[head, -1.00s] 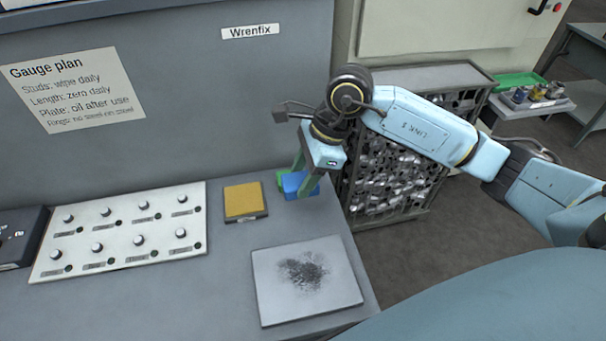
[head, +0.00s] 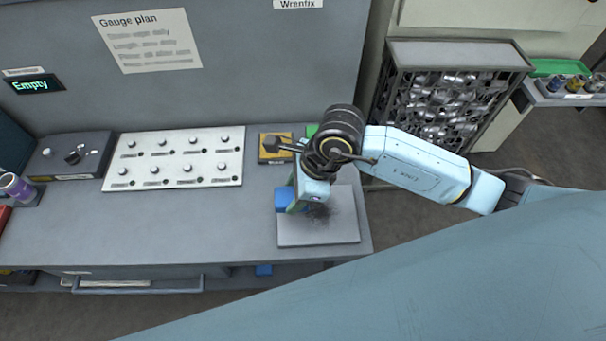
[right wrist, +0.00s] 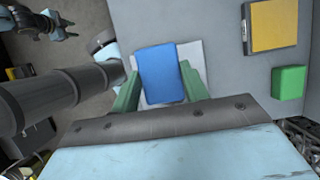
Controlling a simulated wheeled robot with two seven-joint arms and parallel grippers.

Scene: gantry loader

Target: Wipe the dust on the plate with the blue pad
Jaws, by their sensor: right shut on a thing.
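The pale grey plate (head: 340,236) lies near the bench's right front corner, with a dark dust patch (head: 325,212) partly hidden by my right arm. My right gripper (head: 296,197) is over the plate's left far part. It is shut on the blue pad (head: 283,198). In the right wrist view, the blue pad (right wrist: 160,72) sits between the green fingers (right wrist: 158,92) and covers much of the plate (right wrist: 197,60). I cannot tell whether the pad touches the plate. My left arm seems to show small at the top left of the right wrist view; its jaws are unclear.
A yellow-topped block (head: 270,157) and a green block (head: 311,130) stand behind the plate. A white knob panel (head: 175,172) is to the left, with bare bench between. A bin of metal parts (head: 440,105) stands beyond the bench's right edge.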

